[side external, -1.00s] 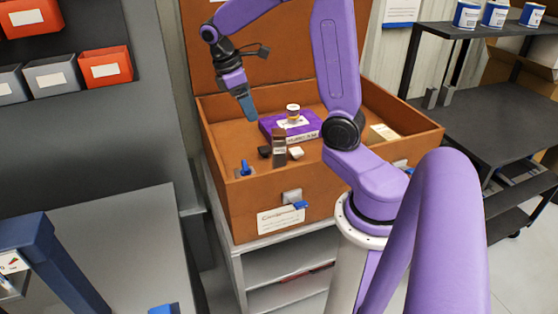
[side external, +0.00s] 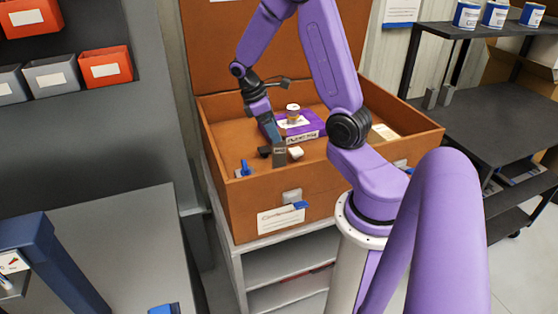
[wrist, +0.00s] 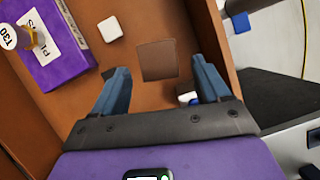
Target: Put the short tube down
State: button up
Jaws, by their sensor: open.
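A short cylinder with a label (side external: 293,113), likely the short tube, stands on a purple box (side external: 310,131) in the wooden chest. In the wrist view the cylinder (wrist: 14,40) is cut by the left edge and its label reads T30. My gripper (side external: 273,138) is open, pointing down into the chest, left of the purple box. In the wrist view my gripper (wrist: 160,66) has its blue fingers apart, with a brown block (wrist: 157,61) seen between and beyond the tips. I cannot tell the gap to the block. Nothing shows held.
A white block (side external: 296,153) and a small black object (side external: 264,151) lie near the brown block. A blue item (side external: 244,168) is in the chest's left front corner. The chest walls (side external: 240,200) surround them. Its floor at right is mostly clear.

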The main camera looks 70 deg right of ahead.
aim_at(281, 143)
jog(key=shift+x, duration=3.25)
jog(key=shift+d, duration=0.1)
jog(key=shift+c, duration=0.3)
jog(key=shift+r, duration=0.1)
grip_shut()
